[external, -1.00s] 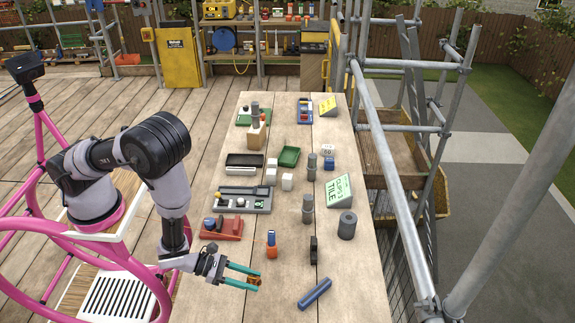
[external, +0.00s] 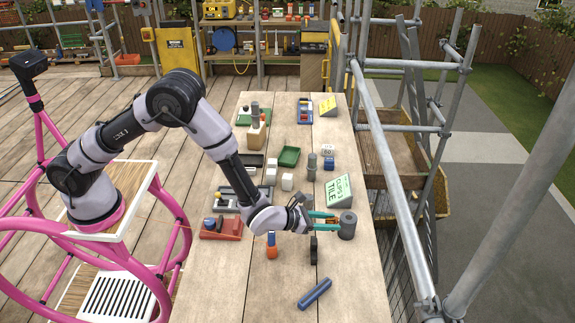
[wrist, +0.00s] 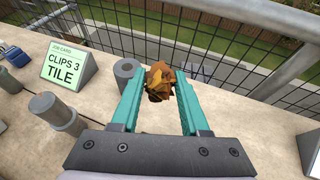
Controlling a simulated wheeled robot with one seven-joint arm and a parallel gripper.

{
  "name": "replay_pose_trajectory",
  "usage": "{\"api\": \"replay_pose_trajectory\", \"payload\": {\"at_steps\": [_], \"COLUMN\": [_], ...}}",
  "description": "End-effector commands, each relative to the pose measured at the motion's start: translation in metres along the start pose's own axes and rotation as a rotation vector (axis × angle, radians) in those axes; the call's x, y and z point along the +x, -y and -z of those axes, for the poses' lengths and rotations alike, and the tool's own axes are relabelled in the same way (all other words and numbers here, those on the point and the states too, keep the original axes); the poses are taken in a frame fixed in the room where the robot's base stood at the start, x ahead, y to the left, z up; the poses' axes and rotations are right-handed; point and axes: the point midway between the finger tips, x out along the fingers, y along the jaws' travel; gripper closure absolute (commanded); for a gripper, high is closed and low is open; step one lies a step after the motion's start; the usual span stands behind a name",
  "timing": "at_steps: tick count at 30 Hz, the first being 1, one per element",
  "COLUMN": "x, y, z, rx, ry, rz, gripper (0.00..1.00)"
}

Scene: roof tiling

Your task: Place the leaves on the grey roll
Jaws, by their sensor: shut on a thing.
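My gripper (external: 336,222) is shut on a small clump of brown-orange leaves (wrist: 159,82), held between its teal fingertips in the wrist view. The grey roll (external: 347,226) is a short dark cylinder standing upright near the right edge of the bench. I cannot tell whether the leaves touch the roll.
A green "CLIPS 3 TILE" card (external: 339,190) stands behind the roll. A black upright part (external: 313,248), an orange-and-blue bottle (external: 271,246) and a blue bar (external: 315,293) are on the near bench. A mesh guard and scaffold rail (external: 395,190) run along the right edge.

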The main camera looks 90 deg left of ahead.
Motion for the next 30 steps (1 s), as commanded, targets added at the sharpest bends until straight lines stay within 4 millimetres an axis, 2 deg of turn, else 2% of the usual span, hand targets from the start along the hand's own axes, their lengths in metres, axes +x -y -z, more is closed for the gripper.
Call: {"api": "replay_pose_trajectory", "payload": {"at_steps": [1, 3, 6, 9, 12, 14, 21, 26, 30], "x": [0.017, 0.035, 0.053, 0.065, 0.071, 0.076, 0.092, 0.097, 0.102], "y": [-0.014, -0.03, -0.047, -0.06, -0.066, -0.068, -0.068, -0.067, -0.067], "z": [-0.018, -0.036, -0.058, -0.073, -0.078, -0.072, -0.033, -0.022, -0.006], "rx": [-0.014, -0.025, -0.035, -0.04, -0.042, -0.041, -0.041, -0.041, -0.041], "ry": [0.004, 0.002, -0.002, -0.003, -0.005, -0.007, -0.008, -0.006, -0.008], "rz": [-0.02, -0.039, -0.056, -0.065, -0.069, -0.07, -0.07, -0.07, -0.07], "gripper": [1.0, 1.0, 1.0, 1.0, 1.0, 1.0, 1.0, 1.0, 1.0]}}
